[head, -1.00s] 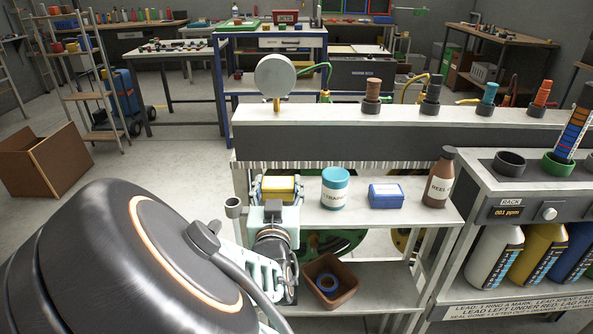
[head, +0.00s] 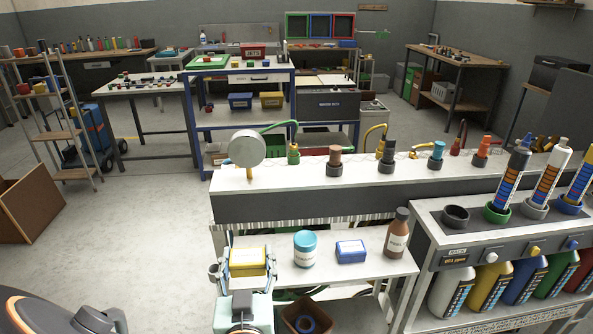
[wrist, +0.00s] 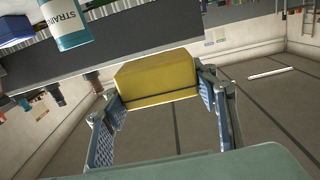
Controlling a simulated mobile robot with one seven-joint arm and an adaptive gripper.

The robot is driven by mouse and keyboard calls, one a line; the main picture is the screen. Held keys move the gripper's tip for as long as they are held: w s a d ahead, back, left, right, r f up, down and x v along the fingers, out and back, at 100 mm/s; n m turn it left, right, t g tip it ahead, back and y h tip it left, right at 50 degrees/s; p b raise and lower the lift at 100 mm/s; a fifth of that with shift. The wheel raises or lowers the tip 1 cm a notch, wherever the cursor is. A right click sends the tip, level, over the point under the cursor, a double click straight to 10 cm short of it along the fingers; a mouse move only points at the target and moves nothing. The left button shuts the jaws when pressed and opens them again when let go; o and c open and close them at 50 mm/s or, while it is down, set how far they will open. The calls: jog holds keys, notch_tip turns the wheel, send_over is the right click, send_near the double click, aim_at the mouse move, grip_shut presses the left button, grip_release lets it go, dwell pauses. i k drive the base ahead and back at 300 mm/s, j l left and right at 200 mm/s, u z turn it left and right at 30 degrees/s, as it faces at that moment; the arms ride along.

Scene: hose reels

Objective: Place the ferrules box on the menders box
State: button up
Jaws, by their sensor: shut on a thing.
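My gripper (head: 247,265) is shut on a yellow box (head: 249,261) with a pale label too small to read. In the wrist view the same yellow box (wrist: 157,78) sits between the two fingers (wrist: 160,108). It is at the left end of the white shelf; I cannot tell whether it touches the shelf. A blue box (head: 351,251) with a white label lies on the shelf to the right, apart from my gripper. I cannot read which box is ferrules or menders.
A teal-lidded jar (head: 305,249) stands between the two boxes, and a brown bottle (head: 397,233) stands right of the blue box. A long grey ledge (head: 300,205) with fittings runs behind the shelf. A brown bin (head: 296,318) is below.

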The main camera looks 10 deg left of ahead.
aim_at(351, 246)
jog(key=i+l, duration=0.1)
jog(key=l, duration=0.5)
jog(key=i+l, duration=0.1)
jog(key=l, duration=0.55)
